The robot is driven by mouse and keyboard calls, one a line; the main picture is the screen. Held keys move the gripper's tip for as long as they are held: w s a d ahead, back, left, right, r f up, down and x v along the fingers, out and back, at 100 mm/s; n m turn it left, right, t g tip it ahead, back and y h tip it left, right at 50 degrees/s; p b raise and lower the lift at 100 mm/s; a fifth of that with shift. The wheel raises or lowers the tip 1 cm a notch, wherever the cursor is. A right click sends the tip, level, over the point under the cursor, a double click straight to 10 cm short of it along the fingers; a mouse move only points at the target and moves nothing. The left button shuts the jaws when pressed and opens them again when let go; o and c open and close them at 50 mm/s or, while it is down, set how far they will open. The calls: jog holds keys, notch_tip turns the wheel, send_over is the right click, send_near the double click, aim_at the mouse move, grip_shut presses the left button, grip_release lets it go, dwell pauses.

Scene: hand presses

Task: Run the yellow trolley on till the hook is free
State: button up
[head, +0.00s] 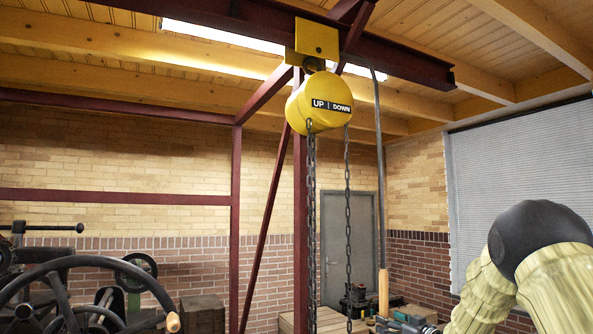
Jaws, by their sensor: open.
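The yellow trolley (317,38) sits on the dark red overhead beam (400,62), left of the beam's free end. The yellow hoist body (320,102), marked UP and DOWN, hangs under it. Two dark chains, a left one (311,220) and a right one (348,220), run down from it. No load hook can be made out. A grey rod (378,150) with a wooden handle (383,293) stands upright right of the chains, its top bent near the beam. My gripper (388,325) is partly cut off at the bottom edge, open, by the handle's lower end; contact is unclear.
My arm fills the lower right. A large dark wheel (22,283) and other press parts stand at lower left. Red posts (237,200) and a brace (268,220) rise left of the chains. A grey door (349,240) and a shutter (520,160) are behind.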

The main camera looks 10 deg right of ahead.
jog(key=v, duration=0.5)
jog(key=shift+s+d, duration=0.1)
jog(key=shift+s, duration=0.3)
